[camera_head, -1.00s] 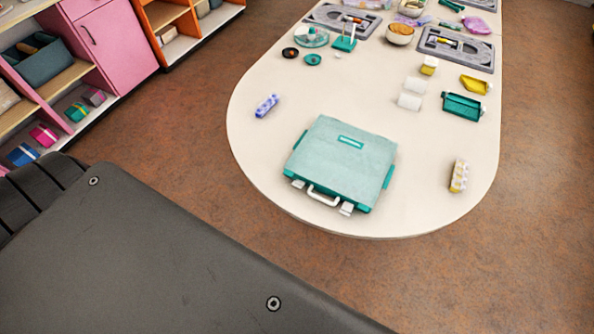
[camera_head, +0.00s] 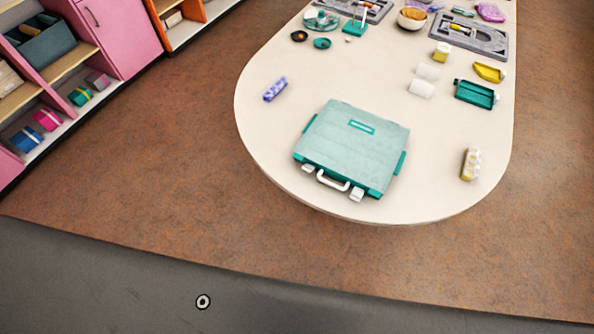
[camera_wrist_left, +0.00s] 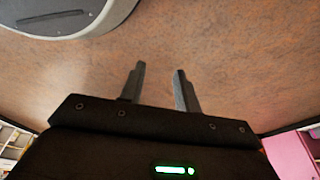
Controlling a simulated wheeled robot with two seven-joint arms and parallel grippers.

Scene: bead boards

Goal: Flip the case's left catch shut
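A teal case (camera_head: 352,145) lies closed-lidded near the rounded near end of the table, with its handle (camera_head: 333,181) facing my side. A white left catch (camera_head: 308,168) and a white right catch (camera_head: 356,195) sit on the front edge, either side of the handle. Whether each catch is flipped up or down is too small to tell. My left gripper (camera_wrist_left: 160,84) shows in the left wrist view with its two fingers apart and nothing between them, over bare floor. It is away from the case. My right gripper is in neither view.
The cream table (camera_head: 270,130) has free room around the case. A purple patterned block (camera_head: 275,89) lies to its left and a yellow patterned block (camera_head: 470,164) to its right. White cylinders, a teal tray (camera_head: 476,94) and grey boards are farther back. Pink shelves (camera_head: 120,40) stand at the left.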

